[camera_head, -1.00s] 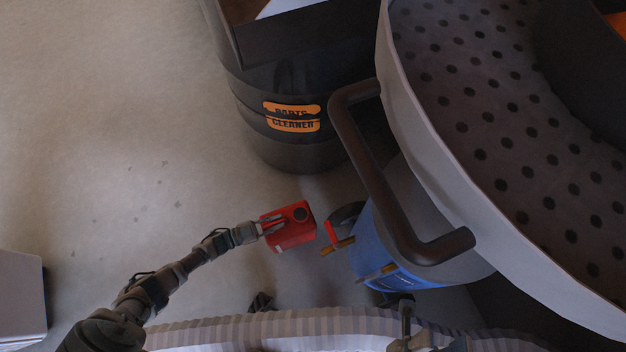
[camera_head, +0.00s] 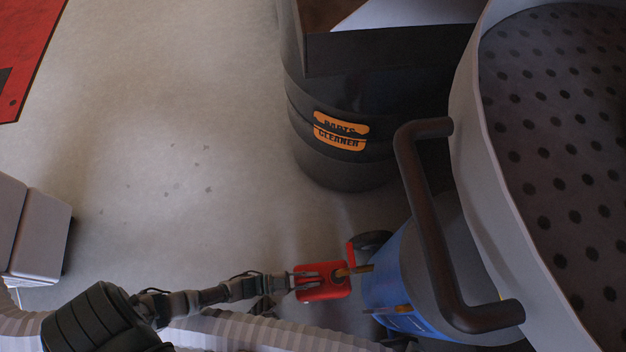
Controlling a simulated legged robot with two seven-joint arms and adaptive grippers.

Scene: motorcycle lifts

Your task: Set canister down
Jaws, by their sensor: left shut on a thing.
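The red canister (camera_head: 322,292) is in the lower middle of the head view, close to the left side of a blue tank. My left gripper (camera_head: 312,280) is shut on it, with the arm coming in from the lower left. A brown-handled fitting on the tank overlaps the canister's right part in the picture; I cannot tell whether they touch. I cannot tell whether the canister's underside touches the floor. My right gripper is not clearly in view.
The blue tank (camera_head: 388,278) has a wheel and sits under a large perforated basin (camera_head: 520,150) with a brown handle (camera_head: 432,230). A black parts cleaner drum (camera_head: 345,170) stands behind. Grey floor (camera_head: 180,190) is open at left. A grey box (camera_head: 40,235) and red panel (camera_head: 25,50) are at far left.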

